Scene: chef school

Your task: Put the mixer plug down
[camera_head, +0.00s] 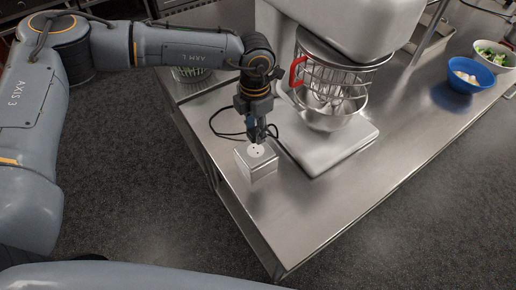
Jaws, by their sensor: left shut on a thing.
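My left gripper (258,137) points down over the near left part of the steel counter (310,200). It is shut on the mixer plug, a small dark thing mostly hidden between the fingers. A black cord (222,130) loops out to the left of the gripper. Just below the fingertips is a metal box with a round white socket (256,151) on its top. I cannot tell whether the plug touches the socket. The large white mixer (345,25) stands to the right, with a wire guard and a steel bowl (332,115). My right gripper is not in view.
A blue bowl (470,75) with pale contents and a white bowl (496,57) with green food stand at the far right. A glass bowl (191,74) sits behind my left forearm. The counter in front of the mixer is clear.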

